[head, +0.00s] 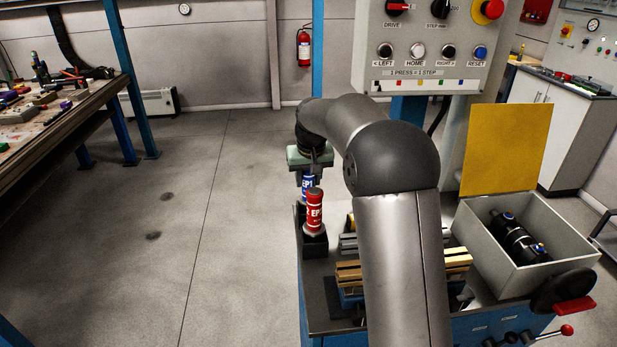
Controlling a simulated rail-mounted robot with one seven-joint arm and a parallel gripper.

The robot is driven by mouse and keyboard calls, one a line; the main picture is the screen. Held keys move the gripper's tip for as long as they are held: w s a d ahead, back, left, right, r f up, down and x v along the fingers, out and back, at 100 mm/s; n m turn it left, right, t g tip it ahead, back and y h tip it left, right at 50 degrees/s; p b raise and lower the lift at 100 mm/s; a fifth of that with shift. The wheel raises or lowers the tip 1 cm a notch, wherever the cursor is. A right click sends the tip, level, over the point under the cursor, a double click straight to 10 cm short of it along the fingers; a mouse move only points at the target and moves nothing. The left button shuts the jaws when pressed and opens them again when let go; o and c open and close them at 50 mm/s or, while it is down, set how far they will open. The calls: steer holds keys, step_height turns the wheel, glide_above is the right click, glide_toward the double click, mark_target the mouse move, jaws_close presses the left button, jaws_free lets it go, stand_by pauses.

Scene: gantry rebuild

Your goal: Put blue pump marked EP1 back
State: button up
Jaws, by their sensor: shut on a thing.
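The blue pump marked EP1 (308,183) is upright at the far left end of the blue bench. My gripper (309,171) is above it with its fingers at its top, shut on it. A red pump marked EP (314,212) stands upright in front of it in a dark holder (314,243). The red pump hides the lower part of the blue pump, so I cannot tell whether its base is seated or raised.
My arm covers the middle of the bench (325,312). Wooden and grey bars (349,272) lie beside it. A control box (432,45) hangs above. Floor left is clear.

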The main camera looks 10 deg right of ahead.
steer(key=shift+f+b, duration=0.4)
steer(key=shift+f, duration=0.2)
steer(key=o, duration=1.1)
steer(key=shift+f, duration=0.1)
steer(key=shift+r, duration=0.25)
steer(key=v, duration=1.3)
steer(key=s+f+g, duration=0.1)
steer(key=s+f, duration=0.4)
steer(key=s, duration=0.7)
steer(key=s+f, duration=0.5)
steer(key=s, duration=0.8)
steer(key=s+f+g, duration=0.1)
steer(key=s+f, duration=0.5)
steer(key=s, duration=0.7)
steer(key=shift+a+g, duration=0.25)
steer(key=shift+g, duration=0.05)
